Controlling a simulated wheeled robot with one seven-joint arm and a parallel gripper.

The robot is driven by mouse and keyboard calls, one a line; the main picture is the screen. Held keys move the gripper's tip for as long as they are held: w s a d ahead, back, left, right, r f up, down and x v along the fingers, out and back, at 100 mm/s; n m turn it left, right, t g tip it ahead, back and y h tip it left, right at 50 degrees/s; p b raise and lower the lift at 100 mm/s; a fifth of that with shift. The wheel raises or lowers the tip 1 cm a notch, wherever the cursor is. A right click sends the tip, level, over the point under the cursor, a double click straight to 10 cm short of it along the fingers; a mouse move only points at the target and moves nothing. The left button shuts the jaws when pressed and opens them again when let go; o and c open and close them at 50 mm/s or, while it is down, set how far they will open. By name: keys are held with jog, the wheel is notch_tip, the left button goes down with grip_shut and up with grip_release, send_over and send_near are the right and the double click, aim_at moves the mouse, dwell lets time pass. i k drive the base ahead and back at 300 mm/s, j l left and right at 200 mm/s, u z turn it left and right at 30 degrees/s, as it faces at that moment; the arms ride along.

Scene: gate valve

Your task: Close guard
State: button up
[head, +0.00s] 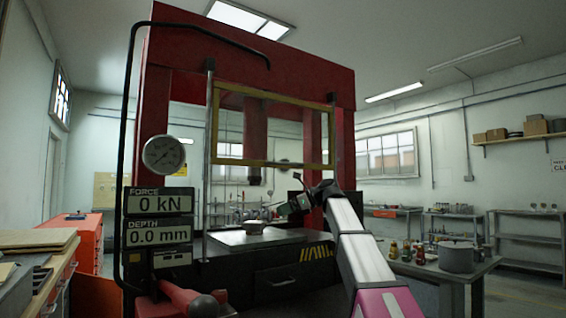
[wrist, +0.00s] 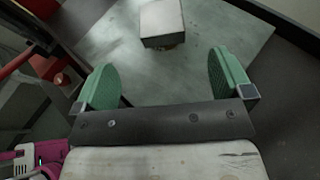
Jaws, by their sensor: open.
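The guard (head: 240,162) is a clear panel in a yellow frame on two upright rods at the front of the red press. It is raised, with a wide gap between its lower bar and the press bed. My gripper (head: 291,205) is at the right of the press opening, below the guard's lower bar and above the bed, apart from the guard. In the wrist view my gripper (wrist: 165,82) has its two green fingers wide apart with nothing between them. The guard cannot be made out in the wrist view.
A small metal block (head: 254,227) rests on the press bed plate (head: 230,240); the block also shows in the wrist view (wrist: 162,22). A gauge (head: 164,153) and displays reading 0 kN and 0.0 mm are at left. A bench with a pot (head: 457,257) stands at right.

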aim_at(217, 86)
jog(key=j, duration=0.3)
jog(key=k+j+z, duration=0.1)
jog(key=j, duration=0.2)
jog(key=k+l+z, duration=0.25)
jog(key=k+l+u, duration=0.15)
jog(key=l, duration=0.3)
jog(key=k+l+u, duration=0.15)
jog(key=k+l, duration=0.2)
jog(key=k+l+u, duration=0.15)
jog(key=l, duration=0.3)
jog(key=k, duration=0.1)
